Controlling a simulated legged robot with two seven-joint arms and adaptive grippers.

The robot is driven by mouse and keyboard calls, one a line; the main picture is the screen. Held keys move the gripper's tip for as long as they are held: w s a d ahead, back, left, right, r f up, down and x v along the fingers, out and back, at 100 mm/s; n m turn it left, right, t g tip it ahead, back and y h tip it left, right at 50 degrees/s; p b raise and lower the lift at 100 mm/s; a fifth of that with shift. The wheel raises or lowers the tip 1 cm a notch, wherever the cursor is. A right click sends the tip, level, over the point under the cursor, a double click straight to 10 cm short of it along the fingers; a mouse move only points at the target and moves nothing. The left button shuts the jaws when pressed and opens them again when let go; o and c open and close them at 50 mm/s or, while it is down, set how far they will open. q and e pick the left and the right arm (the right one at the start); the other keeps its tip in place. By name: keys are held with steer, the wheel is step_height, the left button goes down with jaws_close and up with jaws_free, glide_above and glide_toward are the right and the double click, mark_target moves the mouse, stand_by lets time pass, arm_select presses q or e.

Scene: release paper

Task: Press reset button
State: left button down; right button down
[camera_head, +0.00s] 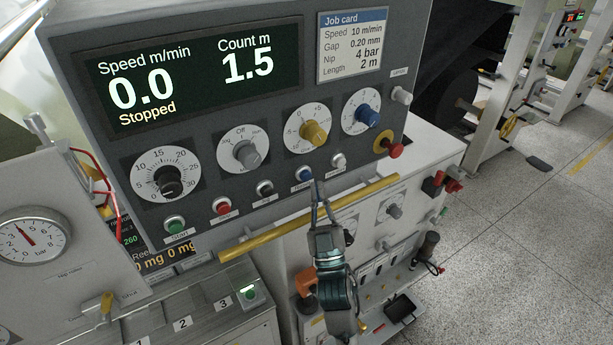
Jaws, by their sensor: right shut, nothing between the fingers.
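A row of small push buttons runs along the lower edge of the grey control panel (225,190). They are a green one (175,224) labelled Start, a red one (222,206), a black one (265,188), a blue one (304,173) and a white one (338,160). The small label under the blue button is too small to read surely. My right gripper (315,188) comes up from below, shut and empty. Its fingertips are just below and right of the blue button; I cannot tell whether they touch it. My left gripper is not in view.
The panel display (200,75) reads 0.0, Stopped, and count 1.5. Dials sit above the buttons, including a blue knob (367,115). A red stop button (396,151) is at the right. A yellow bar (250,243) runs below the panel, close to my right gripper.

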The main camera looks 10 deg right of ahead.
steer(key=s, duration=0.2)
steer(key=s+d, duration=0.1)
steer(key=s, duration=0.1)
steer(key=shift+d+p, duration=0.2)
steer(key=shift+p, duration=0.2)
stand_by(0.4)
